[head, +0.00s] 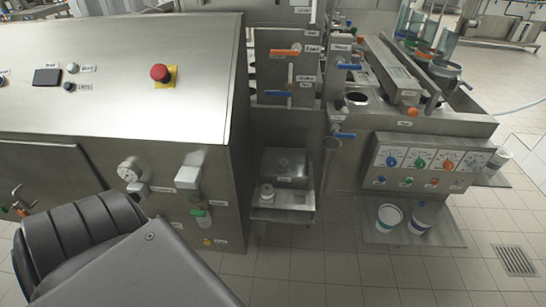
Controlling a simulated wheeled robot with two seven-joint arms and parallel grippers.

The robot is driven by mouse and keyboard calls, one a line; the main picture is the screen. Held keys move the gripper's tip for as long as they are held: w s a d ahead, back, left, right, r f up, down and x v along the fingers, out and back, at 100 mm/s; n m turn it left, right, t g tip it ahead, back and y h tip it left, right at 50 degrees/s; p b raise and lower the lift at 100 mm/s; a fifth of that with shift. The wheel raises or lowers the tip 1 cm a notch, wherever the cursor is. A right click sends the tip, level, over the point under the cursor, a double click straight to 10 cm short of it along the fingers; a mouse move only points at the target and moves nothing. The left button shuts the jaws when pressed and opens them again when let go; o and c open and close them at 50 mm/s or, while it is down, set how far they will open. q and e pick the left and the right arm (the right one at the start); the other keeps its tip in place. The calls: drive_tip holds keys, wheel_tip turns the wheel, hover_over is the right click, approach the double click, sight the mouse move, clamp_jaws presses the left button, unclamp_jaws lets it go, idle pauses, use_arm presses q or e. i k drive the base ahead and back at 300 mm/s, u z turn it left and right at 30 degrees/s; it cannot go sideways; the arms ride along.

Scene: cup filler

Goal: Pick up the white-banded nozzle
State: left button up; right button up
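A small pale, whitish cylindrical piece (267,191) stands on the small steel shelf (285,214) low in the middle of the head view. It may be the white-banded nozzle, but it is too small to make out a band. A steel box (298,174) with a round fitting on top sits just behind it. A dark grey link of my own arm fills the lower left. Neither of my grippers is in view, so I cannot see whether they hold anything.
A large steel cabinet (120,75) with a red emergency button (160,73) stands at left. A filler machine with a dial panel (430,158) stands at right. The tiled floor (320,275) in front is clear.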

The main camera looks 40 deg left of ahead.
sight(267, 193)
drive_tip(key=z, duration=1.15)
drive_tip(key=i, duration=2)
drive_tip(key=u, duration=2.9)
